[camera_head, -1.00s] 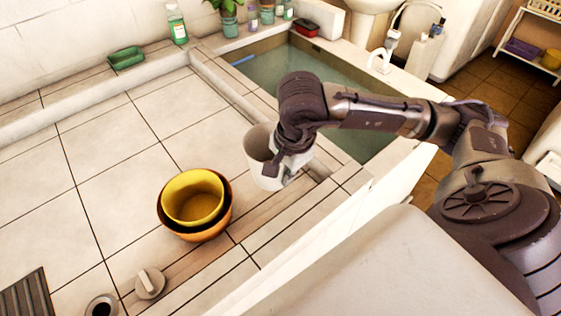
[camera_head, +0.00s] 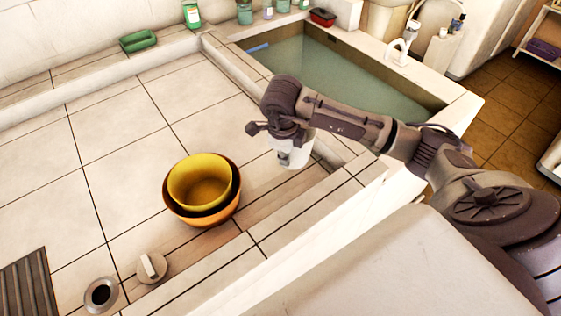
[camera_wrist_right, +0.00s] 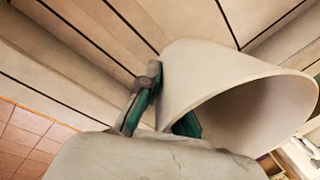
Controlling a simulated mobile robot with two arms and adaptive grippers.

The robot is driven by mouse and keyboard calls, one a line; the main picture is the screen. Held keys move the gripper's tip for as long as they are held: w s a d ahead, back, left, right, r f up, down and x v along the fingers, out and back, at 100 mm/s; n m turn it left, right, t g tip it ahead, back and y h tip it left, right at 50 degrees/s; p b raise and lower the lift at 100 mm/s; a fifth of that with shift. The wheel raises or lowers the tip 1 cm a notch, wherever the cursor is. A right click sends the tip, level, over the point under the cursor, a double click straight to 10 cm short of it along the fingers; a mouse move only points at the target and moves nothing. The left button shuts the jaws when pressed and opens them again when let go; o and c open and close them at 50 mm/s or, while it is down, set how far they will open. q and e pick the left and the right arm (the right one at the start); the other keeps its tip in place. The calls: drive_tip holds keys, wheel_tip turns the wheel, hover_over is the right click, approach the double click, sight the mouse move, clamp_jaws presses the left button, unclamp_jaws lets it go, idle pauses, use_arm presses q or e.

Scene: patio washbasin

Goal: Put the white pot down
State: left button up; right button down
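The white pot (camera_head: 293,153) is in the head view, under my right gripper (camera_head: 276,134) and largely hidden by it. It is close above or on the tiled counter beside the basin; I cannot tell whether it touches. In the right wrist view the pot (camera_wrist_right: 205,75) appears as a pale tapered cup, its wide mouth facing right and toward the camera. My right gripper (camera_wrist_right: 165,115) has its wall between two green-padded fingers, one outside and one at the inner rim. My left gripper is out of view.
A yellow bowl (camera_head: 200,178) nested in an orange bowl (camera_head: 206,216) stands left of the pot. A round grey knob (camera_head: 151,268) and a drain hole (camera_head: 101,294) are nearer. The water-filled basin (camera_head: 335,78) lies behind my arm. Tiles at left are clear.

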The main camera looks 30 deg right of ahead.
drive_tip(key=shift+w+a+f, duration=0.1)
drive_tip(key=shift+w+f, duration=0.15)
drive_tip(key=shift+w, duration=0.25)
drive_tip(key=shift+w+a+f, duration=0.1)
drive_tip(key=shift+w+f, duration=0.15)
drive_tip(key=shift+w, duration=0.2)
drive_tip(key=shift+f, duration=0.2)
drive_tip(key=shift+f+p, duration=0.35)
drive_tip(key=shift+f, duration=1.55)
drive_tip(key=shift+f, duration=0.2)
drive_tip(key=c, duration=1.3)
unclamp_jaws()
drive_tip(key=shift+r, duration=0.1)
drive_tip(key=r, duration=0.4)
drive_tip(key=r+b, duration=0.1)
drive_tip(key=r, duration=0.3)
drive_tip(key=s+a+r, duration=0.1)
drive_tip(key=r, duration=0.3)
drive_tip(key=shift+a+r, duration=0.1)
